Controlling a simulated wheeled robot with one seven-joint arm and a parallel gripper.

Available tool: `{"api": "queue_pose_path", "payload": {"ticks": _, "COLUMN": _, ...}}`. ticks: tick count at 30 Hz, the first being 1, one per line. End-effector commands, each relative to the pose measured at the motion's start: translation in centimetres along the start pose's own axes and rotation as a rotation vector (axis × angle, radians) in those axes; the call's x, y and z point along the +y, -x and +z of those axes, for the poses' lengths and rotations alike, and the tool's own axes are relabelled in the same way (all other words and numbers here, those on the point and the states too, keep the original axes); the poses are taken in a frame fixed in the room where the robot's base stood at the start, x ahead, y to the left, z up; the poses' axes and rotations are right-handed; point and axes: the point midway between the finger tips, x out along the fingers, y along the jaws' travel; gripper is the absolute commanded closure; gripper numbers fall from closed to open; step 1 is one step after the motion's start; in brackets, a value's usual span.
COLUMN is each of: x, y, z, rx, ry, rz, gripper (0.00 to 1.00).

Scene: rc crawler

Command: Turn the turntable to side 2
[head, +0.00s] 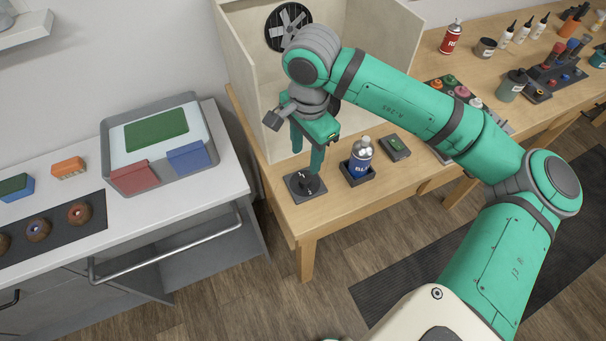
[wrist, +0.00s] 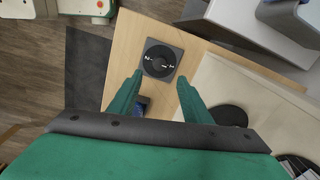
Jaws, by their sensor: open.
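The turntable (head: 305,188) is a black disc on a dark square base, at the front left corner of the wooden table. In the wrist view the turntable (wrist: 160,59) shows white marks around a raised dark middle; I cannot read them surely. My gripper (head: 307,160) points down just above the turntable, its two green fingers spread. In the wrist view the gripper (wrist: 160,77) is open and empty, the disc lying just beyond and between its fingertips. I cannot tell whether a fingertip touches the disc.
A blue spray can (head: 360,158) stands in a dark holder right of the turntable, with a small dark box (head: 395,147) beyond. A pale open booth (head: 243,55) with a fan (head: 290,27) stands behind. A white counter (head: 185,215) with a tray is at left.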

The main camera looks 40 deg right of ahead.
Motion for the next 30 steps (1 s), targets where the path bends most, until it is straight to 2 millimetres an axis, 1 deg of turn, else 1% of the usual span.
{"api": "queue_pose_path", "payload": {"ticks": 9, "x": -0.1, "y": -5.5, "z": 0.4, "rx": -0.008, "ry": 0.003, "rz": 0.001, "gripper": 0.56}}
{"api": "queue_pose_path", "payload": {"ticks": 15, "x": -0.1, "y": -8.3, "z": 0.5, "rx": -0.007, "ry": 0.006, "rz": 0.000, "gripper": 0.56}}
{"api": "queue_pose_path", "payload": {"ticks": 21, "x": -0.2, "y": -9.7, "z": 0.4, "rx": -0.005, "ry": 0.006, "rz": -0.001, "gripper": 0.56}}
{"api": "queue_pose_path", "payload": {"ticks": 30, "x": -0.1, "y": -9.9, "z": 0.4, "rx": -0.004, "ry": 0.004, "rz": -0.001, "gripper": 0.56}}
